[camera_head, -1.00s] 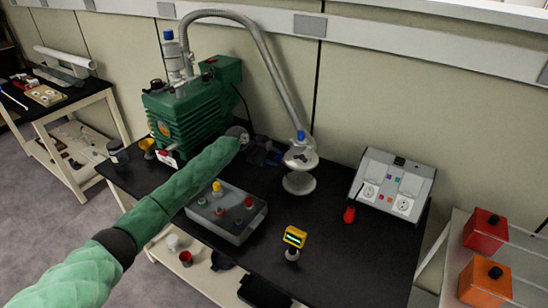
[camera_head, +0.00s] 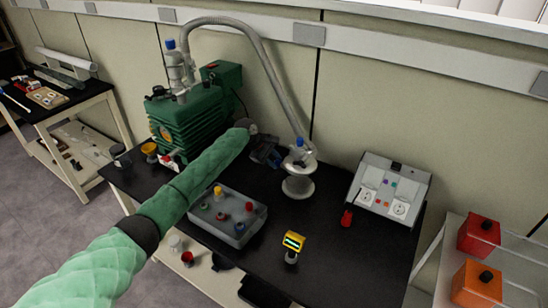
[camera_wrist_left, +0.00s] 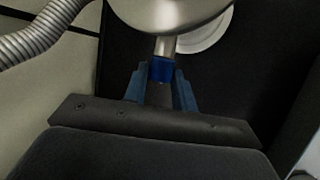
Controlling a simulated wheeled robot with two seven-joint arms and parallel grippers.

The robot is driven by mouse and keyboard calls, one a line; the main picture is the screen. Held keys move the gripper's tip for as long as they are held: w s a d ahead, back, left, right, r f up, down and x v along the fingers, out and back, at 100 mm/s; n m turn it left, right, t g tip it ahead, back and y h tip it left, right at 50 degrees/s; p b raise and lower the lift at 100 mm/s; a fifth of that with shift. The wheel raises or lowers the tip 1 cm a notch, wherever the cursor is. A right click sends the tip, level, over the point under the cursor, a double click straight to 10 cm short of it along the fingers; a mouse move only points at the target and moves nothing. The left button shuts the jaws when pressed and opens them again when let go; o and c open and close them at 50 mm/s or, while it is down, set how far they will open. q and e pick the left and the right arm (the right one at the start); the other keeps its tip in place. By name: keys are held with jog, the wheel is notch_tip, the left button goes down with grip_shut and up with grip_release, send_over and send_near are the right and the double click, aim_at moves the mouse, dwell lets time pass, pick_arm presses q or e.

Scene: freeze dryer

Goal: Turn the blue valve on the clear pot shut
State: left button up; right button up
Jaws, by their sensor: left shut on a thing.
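The pot (camera_head: 298,187) is a pale, rounded vessel on the black bench, with the grey hose running down to its top. A blue valve part (camera_head: 299,142) shows at its top. In the left wrist view, the shiny pot (camera_wrist_left: 170,12) is at the top, with a short metal stem and a blue valve piece (camera_wrist_left: 160,70) below it. My left gripper (camera_head: 277,157) is beside the pot on its left. In the wrist view its blue fingers (camera_wrist_left: 159,88) are closed around the valve's handle, which they partly hide. My right gripper is not in view.
A green pump (camera_head: 190,125) stands behind my left arm, joined to the hose (camera_head: 265,70). A grey tray of coloured knobs (camera_head: 228,228), a yellow gauge (camera_head: 293,241) and a grey socket box (camera_head: 390,190) are on the bench.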

pick_arm(q)
jog(key=shift+w+d+r+g+y+p, duration=0.1)
jog(key=shift+d+r+g+y+p, duration=0.1)
jog(key=shift+g+y+p, duration=0.25)
jog(key=shift+f+g+y, duration=0.1)
jog(key=shift+g+y, duration=0.15)
jog(key=shift+g, duration=0.2)
jog(key=shift+w+d+f+n+g+y, duration=0.15)
jog(key=shift+n+g+y, duration=0.15)
jog(key=shift+n+g, duration=0.15)
jog(key=shift+g+y+b, duration=0.3)
jog(key=shift+g+b, duration=0.15)
jog(key=shift+b, duration=0.1)
jog(key=g+b, duration=0.1)
jog(key=b, duration=0.1)
jog(key=g+y+b, duration=0.1)
jog(key=b, duration=0.1)
jog(key=shift+w+n+y, duration=0.2)
jog(key=shift+n+y, duration=0.05)
jog(key=shift+y, duration=0.05)
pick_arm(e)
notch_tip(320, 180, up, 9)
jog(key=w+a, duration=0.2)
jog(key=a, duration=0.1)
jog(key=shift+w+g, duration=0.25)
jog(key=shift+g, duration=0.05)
